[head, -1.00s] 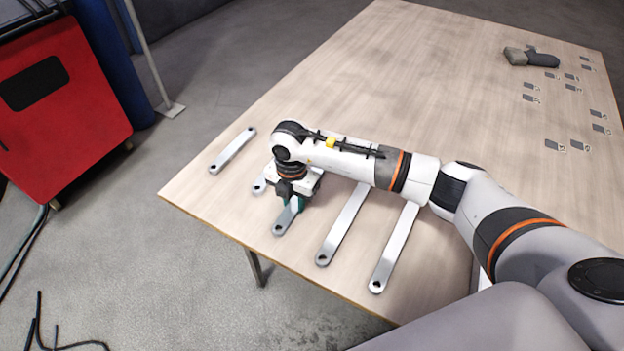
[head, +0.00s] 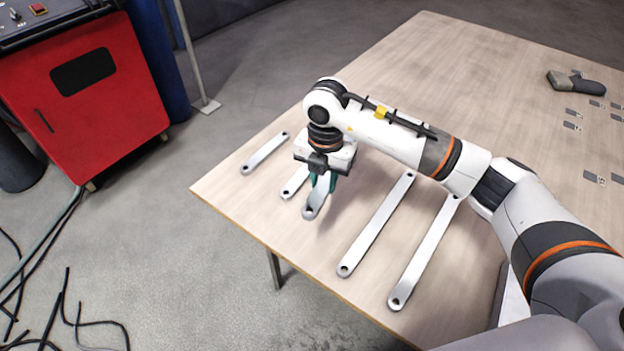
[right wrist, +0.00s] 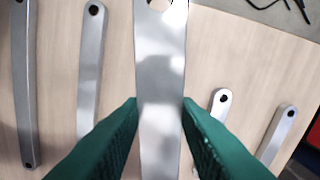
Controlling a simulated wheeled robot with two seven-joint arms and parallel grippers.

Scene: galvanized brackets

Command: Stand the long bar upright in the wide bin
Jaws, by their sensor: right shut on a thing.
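My right gripper (head: 322,182) is shut on a flat silver bar (head: 316,204) with a hole in its visible end. The held bar is raised a little, with a shadow on the table under it. In the right wrist view my green fingertips (right wrist: 159,108) press on both sides of the bar (right wrist: 160,70), which looks larger and closer than the other bars. Its far part is hidden by my gripper and arm in the head view. My left gripper is not in view. I cannot make out a wide bin in these frames.
Two longer bars (head: 378,225) (head: 425,252) lie to the right of the held one, and shorter bars (head: 265,152) (head: 295,180) lie to its left. A dark grey tool (head: 577,83) and small tags lie far right on the wooden table (head: 440,75). The table's back middle is clear.

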